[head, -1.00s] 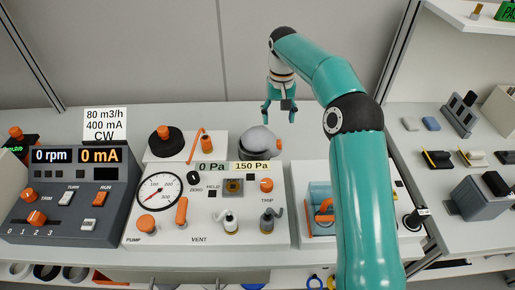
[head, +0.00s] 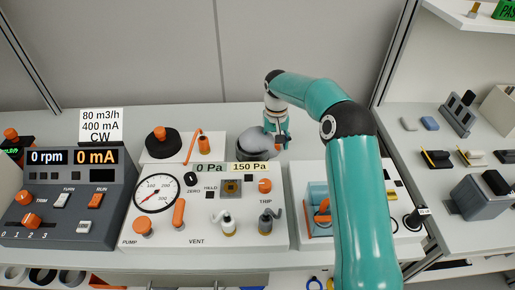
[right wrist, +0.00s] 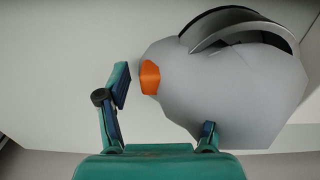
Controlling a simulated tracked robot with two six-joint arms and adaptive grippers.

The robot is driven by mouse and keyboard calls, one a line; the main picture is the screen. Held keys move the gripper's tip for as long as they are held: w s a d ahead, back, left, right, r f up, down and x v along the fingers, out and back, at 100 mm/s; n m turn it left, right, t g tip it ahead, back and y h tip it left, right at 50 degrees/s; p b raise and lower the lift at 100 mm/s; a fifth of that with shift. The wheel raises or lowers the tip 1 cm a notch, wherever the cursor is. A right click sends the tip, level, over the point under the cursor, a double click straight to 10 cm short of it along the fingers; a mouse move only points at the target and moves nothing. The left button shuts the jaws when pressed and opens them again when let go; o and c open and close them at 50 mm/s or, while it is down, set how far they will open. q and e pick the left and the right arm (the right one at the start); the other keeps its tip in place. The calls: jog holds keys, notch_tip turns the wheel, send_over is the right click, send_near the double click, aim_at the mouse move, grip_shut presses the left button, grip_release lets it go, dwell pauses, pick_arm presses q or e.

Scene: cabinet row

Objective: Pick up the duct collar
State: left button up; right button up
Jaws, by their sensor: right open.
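A grey rounded piece, apparently the duct collar (head: 251,146), stands on the bench behind the middle panel, partly hidden by my right gripper (head: 278,138) in the head view. In the right wrist view the grey piece (right wrist: 215,85) shows a curved raised rim at the top and an orange patch on its left side. My right gripper is open at its right side in the head view. In the right wrist view the gripper (right wrist: 165,112) has its left finger apart from the piece and its right finger overlapping its lower edge; whether it touches, I cannot tell. My left gripper is out of view.
The middle panel (head: 200,235) with gauge and knobs stands just in front. A black-based orange knob (head: 163,143) is to the left. A white unit with a blue block (head: 318,196) stands at right under my arm. The bench behind, toward the wall, is clear.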

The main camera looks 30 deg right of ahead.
jog(key=shift+c, duration=0.4)
grip_shut()
jog(key=shift+r, duration=0.2)
